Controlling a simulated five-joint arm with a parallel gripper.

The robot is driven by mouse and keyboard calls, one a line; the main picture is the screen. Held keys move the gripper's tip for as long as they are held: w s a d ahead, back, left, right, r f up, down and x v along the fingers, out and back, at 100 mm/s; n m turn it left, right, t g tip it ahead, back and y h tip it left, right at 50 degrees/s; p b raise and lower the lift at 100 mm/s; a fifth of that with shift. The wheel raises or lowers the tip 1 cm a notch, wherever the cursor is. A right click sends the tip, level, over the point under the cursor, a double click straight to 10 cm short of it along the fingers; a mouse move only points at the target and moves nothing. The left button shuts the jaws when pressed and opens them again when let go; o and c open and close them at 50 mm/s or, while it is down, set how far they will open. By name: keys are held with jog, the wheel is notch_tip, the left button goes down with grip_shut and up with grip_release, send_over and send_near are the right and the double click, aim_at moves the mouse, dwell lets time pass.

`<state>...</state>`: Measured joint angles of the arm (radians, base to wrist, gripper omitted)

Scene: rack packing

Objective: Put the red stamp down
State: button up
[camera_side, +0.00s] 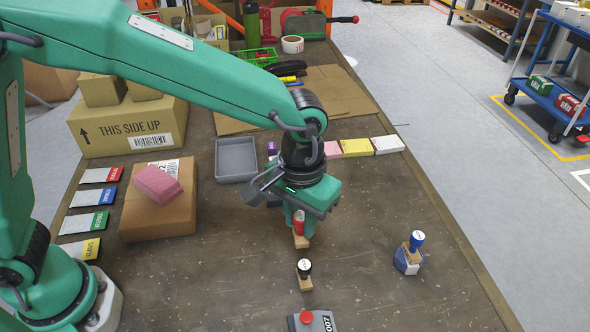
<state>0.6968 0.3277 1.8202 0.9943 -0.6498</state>
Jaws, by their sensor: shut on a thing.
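My gripper (301,222) points down over the middle of the bench, shut on the red stamp (299,226). The red stamp has a red handle and a wooden block below it; the fingers and palm hide its upper part. The block is close to the bench top, and I cannot tell whether it touches. A black-handled stamp (304,270) stands upright just in front of it. A blue-handled stamp (415,243) stands at the right on a blue and white base or pad (407,259).
A grey tray (236,160) stands behind my gripper, with a cardboard box (158,211) at left bearing a pink block (158,184). Coloured cards (92,198) line the left edge. A grey device (312,322) is at the front. Bench between the stamps is clear.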

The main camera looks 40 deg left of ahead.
jog(key=w+d, duration=0.4)
jog(key=w, duration=1.2)
jog(key=shift+d+n, duration=0.2)
jog(key=shift+n, duration=0.1)
jog(key=w+a+f, duration=0.2)
jog(key=w, duration=0.1)
jog(key=w+a+f, duration=0.2)
jog(key=w, duration=0.1)
jog(key=w+a+f, duration=0.2)
jog(key=w+f, duration=0.1)
jog(key=shift+w+a, duration=0.25)
jog(key=shift+a, duration=0.1)
jog(key=shift+f, duration=2)
jog(key=shift+f, duration=0.15)
jog(key=o, duration=1)
